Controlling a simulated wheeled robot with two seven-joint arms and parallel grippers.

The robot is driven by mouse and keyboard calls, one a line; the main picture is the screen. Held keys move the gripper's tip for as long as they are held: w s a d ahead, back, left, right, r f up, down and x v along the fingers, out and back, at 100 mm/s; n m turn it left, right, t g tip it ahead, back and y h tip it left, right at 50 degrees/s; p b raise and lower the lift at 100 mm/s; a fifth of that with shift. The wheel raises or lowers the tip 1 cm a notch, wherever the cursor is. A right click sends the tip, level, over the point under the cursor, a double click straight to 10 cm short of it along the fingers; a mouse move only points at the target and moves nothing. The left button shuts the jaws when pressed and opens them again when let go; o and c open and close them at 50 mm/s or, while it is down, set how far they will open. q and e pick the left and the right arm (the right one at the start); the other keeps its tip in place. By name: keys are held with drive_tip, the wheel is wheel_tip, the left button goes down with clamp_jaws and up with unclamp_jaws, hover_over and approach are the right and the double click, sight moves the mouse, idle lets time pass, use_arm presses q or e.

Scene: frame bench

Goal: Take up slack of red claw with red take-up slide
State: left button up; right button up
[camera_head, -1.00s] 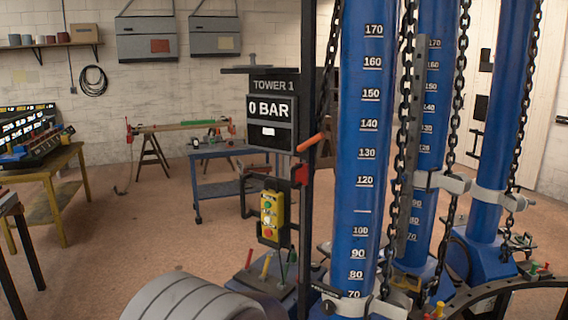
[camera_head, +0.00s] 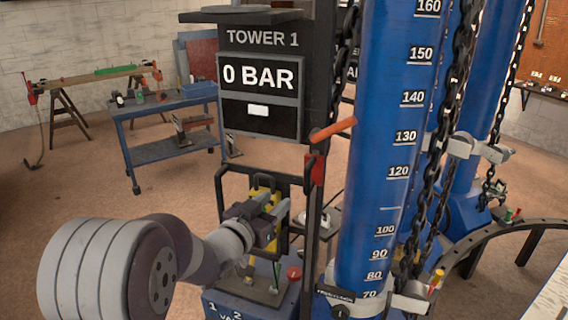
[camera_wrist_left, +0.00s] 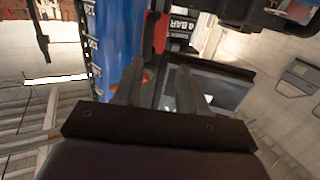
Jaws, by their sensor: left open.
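My left gripper (camera_head: 273,204) is open and empty, in front of the yellow pendant (camera_head: 262,190) at Tower 1, partly hiding it. The fingers also show in the left wrist view (camera_wrist_left: 160,85). A red part (camera_head: 316,168) sits on the tower's dark post, above and right of the gripper; an orange-red handle (camera_head: 333,130) juts out above it. A red part (camera_wrist_left: 156,32) shows beyond the fingers in the left wrist view. I cannot tell which red part is the claw or the take-up slide. My right gripper is not in view.
The blue column (camera_head: 385,160) with dangling chains (camera_head: 459,80) stands close on the right. A panel reads 0 BAR (camera_head: 258,74). Below the gripper is a blue valve box (camera_head: 250,303) with a red knob (camera_head: 294,273). A trestle (camera_head: 85,84) and blue cart (camera_head: 170,120) stand behind left.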

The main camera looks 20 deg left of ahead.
sight(307, 176)
use_arm(q)
drive_tip(key=shift+t, duration=0.3)
drive_tip(key=w+d+p, duration=0.1)
drive_tip(key=w, duration=0.2)
drive_tip(key=w+d+r+p, duration=0.1)
drive_tip(key=w+d+p, duration=0.1)
drive_tip(key=w, duration=0.2)
drive_tip(key=w+d+p, duration=0.2)
drive_tip(key=w, duration=0.2)
drive_tip(key=shift+w+r, duration=0.15)
drive_tip(key=shift+r, duration=0.15)
drive_tip(key=shift+w+a+f, duration=0.15)
drive_tip(key=shift+a, duration=0.1)
clamp_jaws()
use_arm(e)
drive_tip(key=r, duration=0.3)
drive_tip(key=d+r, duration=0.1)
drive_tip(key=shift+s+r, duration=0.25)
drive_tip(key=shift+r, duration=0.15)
